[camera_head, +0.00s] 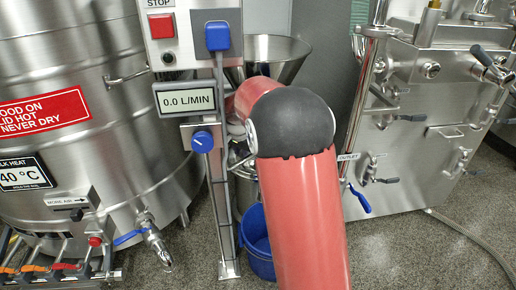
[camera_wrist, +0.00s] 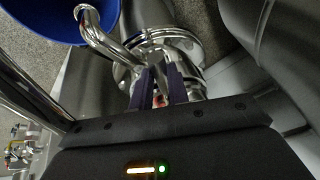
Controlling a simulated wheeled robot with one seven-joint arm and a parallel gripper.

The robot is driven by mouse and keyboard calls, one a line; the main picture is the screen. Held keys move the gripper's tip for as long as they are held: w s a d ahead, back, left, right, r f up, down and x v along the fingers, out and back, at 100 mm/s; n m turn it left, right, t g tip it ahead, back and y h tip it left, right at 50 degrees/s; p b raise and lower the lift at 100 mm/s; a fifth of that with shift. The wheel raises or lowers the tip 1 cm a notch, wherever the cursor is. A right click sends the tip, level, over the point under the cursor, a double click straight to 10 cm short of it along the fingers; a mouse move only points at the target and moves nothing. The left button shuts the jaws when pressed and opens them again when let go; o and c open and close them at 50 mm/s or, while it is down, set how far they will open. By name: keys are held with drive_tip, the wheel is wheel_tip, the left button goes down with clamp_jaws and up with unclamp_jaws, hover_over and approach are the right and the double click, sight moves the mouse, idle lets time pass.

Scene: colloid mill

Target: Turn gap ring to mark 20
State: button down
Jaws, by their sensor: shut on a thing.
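In the wrist view, the two dark fingers of my gripper (camera_wrist: 159,78) reach toward the round steel body of the mill (camera_wrist: 185,42). They are shut on a part at its near side, which I take to be the gap ring; a small red spot shows between the fingers. The ring's scale and mark 20 cannot be read. In the head view, my red arm with its black joint covers the mill, the gap ring and my gripper.
A blue bucket (camera_head: 257,243) stands on the floor below; it also shows in the wrist view (camera_wrist: 50,30). Left of my arm are a post with a flow display (camera_head: 187,99) and a big steel tank (camera_head: 80,120). A steel machine (camera_head: 425,130) stands to the right.

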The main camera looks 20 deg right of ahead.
idle(0.3)
drive_tip(key=c, duration=1.4)
unclamp_jaws()
drive_tip(key=shift+o, duration=0.2)
